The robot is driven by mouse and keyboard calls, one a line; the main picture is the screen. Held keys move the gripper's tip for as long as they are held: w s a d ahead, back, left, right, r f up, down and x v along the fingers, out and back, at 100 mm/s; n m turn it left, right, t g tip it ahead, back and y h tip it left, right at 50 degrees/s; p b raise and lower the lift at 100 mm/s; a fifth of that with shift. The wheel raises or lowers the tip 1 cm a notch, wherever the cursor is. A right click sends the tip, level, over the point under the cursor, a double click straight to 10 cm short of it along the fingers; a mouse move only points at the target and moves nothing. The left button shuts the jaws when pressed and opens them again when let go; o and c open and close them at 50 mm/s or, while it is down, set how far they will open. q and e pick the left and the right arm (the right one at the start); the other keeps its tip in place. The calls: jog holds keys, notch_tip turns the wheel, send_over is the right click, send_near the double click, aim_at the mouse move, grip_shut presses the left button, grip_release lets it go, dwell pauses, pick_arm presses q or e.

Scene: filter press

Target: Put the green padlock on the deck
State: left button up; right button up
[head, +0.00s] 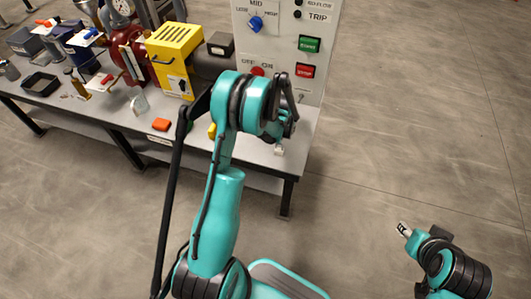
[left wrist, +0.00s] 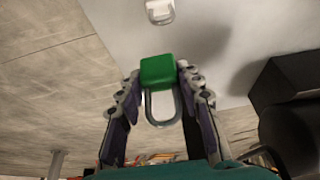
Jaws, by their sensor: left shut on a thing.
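The green padlock (left wrist: 158,72) is between the two fingers of my left gripper (left wrist: 157,82) in the left wrist view. Its green body is at the fingertips and its grey shackle points back toward my wrist. My left gripper is shut on it. The pale grey deck (left wrist: 225,25) lies behind the padlock, near its edge; I cannot tell whether they touch. In the head view my left gripper (head: 287,118) is over the right end of the deck (head: 111,118), and the green padlock is hidden. My right gripper (head: 404,230) is low at the right, over the floor; its opening is unclear.
A small white padlock-like thing (left wrist: 160,11) lies on the deck ahead. Floor at right is clear.

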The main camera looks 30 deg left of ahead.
pick_arm(q)
jog(key=shift+w+a+f, duration=0.15)
jog(key=shift+w+f, duration=0.05)
jog(key=shift+f, duration=0.3)
jog(key=s+a+f+b, duration=0.1)
jog(key=a+f, duration=0.1)
jog(key=a, duration=0.1)
jog(key=a+f+b, duration=0.2)
jog(key=a, duration=0.2)
jog(key=s+a+f+b, duration=0.1)
jog(key=a+f, duration=0.2)
jog(key=a, duration=0.1)
jog(key=shift+s, duration=0.3)
notch_tip(320, 180, down, 4)
jog(key=shift+f+b, duration=0.1)
jog(key=shift+b, duration=1.15)
jog(key=shift+r, duration=0.2)
jog(key=shift+f, duration=0.1)
jog(key=o, duration=1.2)
jog(key=shift+f, duration=0.1)
